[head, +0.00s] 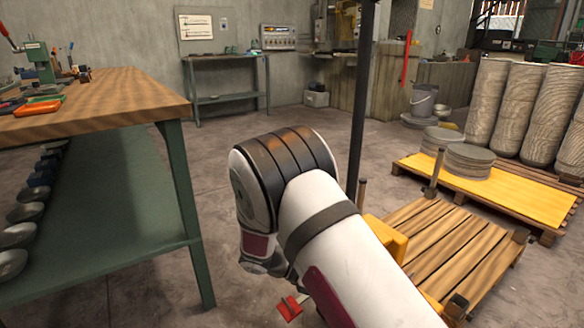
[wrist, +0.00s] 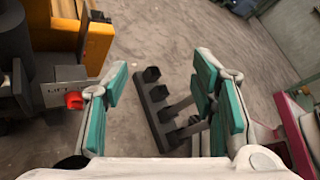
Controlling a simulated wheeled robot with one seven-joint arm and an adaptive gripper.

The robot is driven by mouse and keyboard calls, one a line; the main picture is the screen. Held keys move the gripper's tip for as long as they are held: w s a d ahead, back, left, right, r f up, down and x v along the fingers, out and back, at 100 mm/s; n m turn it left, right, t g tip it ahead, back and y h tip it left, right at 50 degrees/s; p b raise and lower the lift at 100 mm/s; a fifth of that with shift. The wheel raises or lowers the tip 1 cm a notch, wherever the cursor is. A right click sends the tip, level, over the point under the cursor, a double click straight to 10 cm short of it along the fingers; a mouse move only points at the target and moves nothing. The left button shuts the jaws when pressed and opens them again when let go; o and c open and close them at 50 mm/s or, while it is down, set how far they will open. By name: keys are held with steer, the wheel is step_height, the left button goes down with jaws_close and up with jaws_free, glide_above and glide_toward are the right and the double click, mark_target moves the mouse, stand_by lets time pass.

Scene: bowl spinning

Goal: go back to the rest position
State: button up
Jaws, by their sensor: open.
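My gripper (wrist: 160,98) is open in the wrist view, its two teal-padded fingers wide apart. Nothing is held between them. Beyond the fingers are the concrete floor and a dark bar (wrist: 156,112) with several black knobs; I cannot tell what it is or how far off. In the head view my white arm with its dark-banded joint is bent in the lower middle, and my gripper cannot be made out there.
A workbench (head: 110,98) with a green frame stands at left, metal bowls (head: 18,235) on its lower shelf. A wooden pallet (head: 440,240) is at right, near my arm. Behind it, a yellow-topped pallet (head: 490,188) bears stacked discs (head: 468,160). Floor (head: 290,110) between is clear.

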steer(key=s+d+r+m+g+y, duration=0.1)
steer(key=s+d+r+m+y, duration=0.3)
steer(key=s+r+m, duration=0.45)
steer(key=s+d+r+m+g+y, duration=0.2)
steer(key=s+d+r+m+y, duration=0.3)
steer(key=r, duration=0.6)
steer(key=s+a+r+m+t+y, duration=0.2)
steer(key=s+m, duration=0.3)
steer(key=s, duration=0.6)
steer(key=s+a+r+m+t+y, duration=0.25)
steer(key=s+m, duration=0.25)
steer(key=s, duration=0.5)
step_height(320, 180, up, 39)
steer(key=t+p, duration=0.3)
steer(key=p, duration=3.6)
steer(key=shift+d+t, duration=0.25)
steer(key=shift+t, duration=0.1)
steer(key=shift+f, duration=0.1)
